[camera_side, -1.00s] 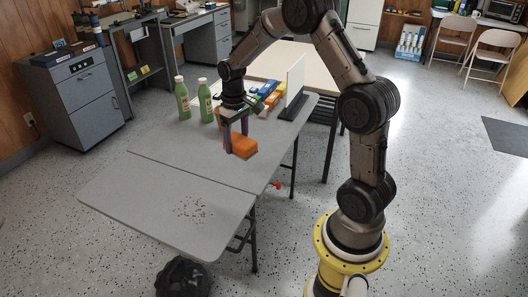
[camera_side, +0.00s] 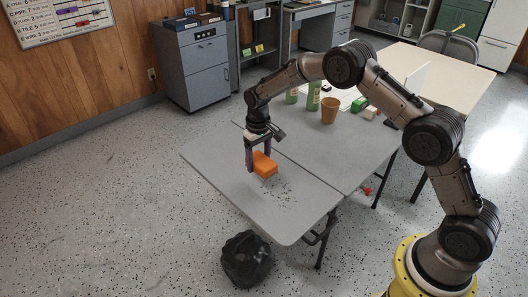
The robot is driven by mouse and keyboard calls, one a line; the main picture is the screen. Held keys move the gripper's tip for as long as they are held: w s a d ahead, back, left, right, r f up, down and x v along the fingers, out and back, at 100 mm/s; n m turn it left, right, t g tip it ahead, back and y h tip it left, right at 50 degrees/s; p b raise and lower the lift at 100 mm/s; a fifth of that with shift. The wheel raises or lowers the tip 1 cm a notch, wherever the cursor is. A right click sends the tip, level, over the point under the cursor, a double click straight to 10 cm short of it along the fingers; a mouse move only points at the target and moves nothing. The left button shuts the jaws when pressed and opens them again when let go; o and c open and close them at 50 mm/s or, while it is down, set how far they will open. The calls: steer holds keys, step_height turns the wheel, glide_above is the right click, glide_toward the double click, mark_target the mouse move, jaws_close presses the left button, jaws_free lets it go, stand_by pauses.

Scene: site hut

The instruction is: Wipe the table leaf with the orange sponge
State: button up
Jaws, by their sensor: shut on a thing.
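The orange sponge (camera_side: 265,166) is between the two purple fingers of my gripper (camera_side: 258,161), which is shut on it. The sponge is at or just above the grey table leaf (camera_side: 213,160), near the seam with the main table top; I cannot tell if it touches. Dark specks (camera_side: 287,190) lie scattered on the leaf, just right of and nearer than the sponge. The sponge and fingers hide part of the leaf behind them.
Green bottles (camera_side: 313,97), a tan cup (camera_side: 329,111) and a green block (camera_side: 360,103) stand on the main table top (camera_side: 330,150). A black bag (camera_side: 246,258) sits on the floor below the leaf. The leaf's left part is clear.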

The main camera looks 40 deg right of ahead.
mark_target(297, 200)
step_height(297, 200, down, 7)
steer(key=shift+r, duration=0.2)
steer(key=shift+s+f, duration=0.1)
steer(key=shift+s, duration=6.75)
steer(key=shift+s+d, duration=0.1)
steer(key=shift+d, duration=0.6)
steer(key=shift+w+d, duration=0.15)
steer(key=shift+w, duration=6.95)
steer(key=shift+s+d, duration=0.15)
steer(key=shift+d, duration=0.7)
steer(key=shift+s, duration=6.9)
step_height(297, 200, up, 8)
steer(key=shift+a, duration=0.1)
